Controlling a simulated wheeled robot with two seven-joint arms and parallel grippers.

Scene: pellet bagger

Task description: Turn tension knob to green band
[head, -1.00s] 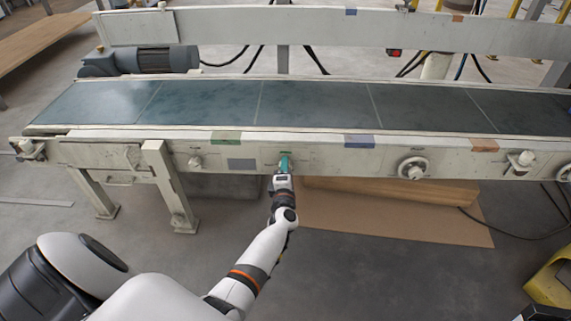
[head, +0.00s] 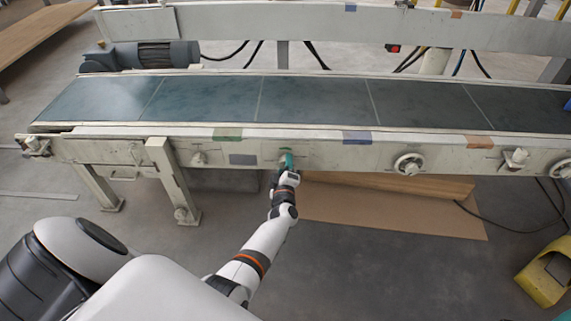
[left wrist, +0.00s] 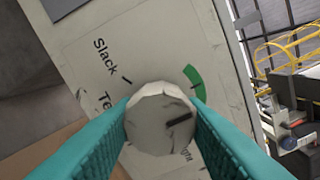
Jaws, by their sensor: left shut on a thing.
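The tension knob (left wrist: 160,122) is a pale, worn round knob on the conveyor's side panel. My left gripper (head: 287,160) is shut on it, with one teal finger on each side in the left wrist view. A dark pointer mark on the knob's face points right in that view. The green band (left wrist: 193,82) is a short arc above and right of the knob; the mark points below its lower end. The word "Slack" is at the upper left; other lettering is partly hidden by the fingers. A teal sliver at the head view's bottom right corner (head: 564,314) seems to be my right gripper, mostly cut off.
The conveyor belt (head: 300,101) runs across above the panel. A handwheel (head: 409,164) and another knob (head: 515,158) stick out to the right, and a small knob (head: 199,158) to the left. A yellow step (head: 543,275) stands at the lower right. Cardboard lies under the conveyor.

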